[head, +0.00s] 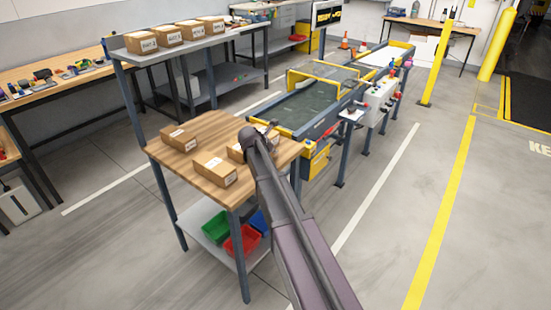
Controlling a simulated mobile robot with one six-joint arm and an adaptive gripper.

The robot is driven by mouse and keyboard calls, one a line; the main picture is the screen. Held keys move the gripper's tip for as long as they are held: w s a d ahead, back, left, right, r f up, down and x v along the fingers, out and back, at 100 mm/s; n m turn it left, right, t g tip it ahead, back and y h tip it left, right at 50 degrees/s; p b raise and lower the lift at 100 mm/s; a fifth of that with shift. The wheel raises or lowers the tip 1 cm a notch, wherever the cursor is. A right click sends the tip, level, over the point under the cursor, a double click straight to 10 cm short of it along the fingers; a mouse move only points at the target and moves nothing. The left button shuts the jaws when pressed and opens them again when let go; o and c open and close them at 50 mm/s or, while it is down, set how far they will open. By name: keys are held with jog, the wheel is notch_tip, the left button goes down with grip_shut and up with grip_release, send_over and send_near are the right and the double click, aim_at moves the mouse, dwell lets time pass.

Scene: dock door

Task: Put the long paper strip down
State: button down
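My arm reaches up from the bottom of the head view to the wooden-topped table (204,130). My gripper (266,132) is small and dark at the arm's far end, over the right part of this table, largely hidden by my wrist. I cannot tell whether it is open or shut, or whether it holds anything. I cannot make out a long paper strip. Cardboard boxes with white labels lie on the tabletop: one at the back left (179,138), one at the front (215,172), and one (236,152) partly hidden behind my arm.
Several boxes stand on the shelf (190,42) above the table. Green (216,226) and red (242,241) bins sit on the lower shelf. A conveyor (325,105) with a control box (381,95) stands behind. The floor at right is clear up to the yellow posts (437,62).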

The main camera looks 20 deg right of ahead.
jog(key=shift+f+b, duration=0.9)
jog(key=shift+f, duration=0.3)
jog(key=shift+f, duration=0.2)
jog(key=c, duration=0.8)
grip_release()
jog(key=shift+r, duration=0.1)
jog(key=shift+r, duration=0.1)
jog(key=shift+r, duration=0.15)
jog(key=shift+s+a+r+p, duration=0.3)
jog(key=shift+a+r+p, duration=0.15)
jog(key=shift+p, duration=0.2)
jog(key=p+v, duration=0.7)
jog(key=v, duration=0.3)
jog(key=shift+s+a, duration=0.15)
jog(key=shift+s, duration=0.05)
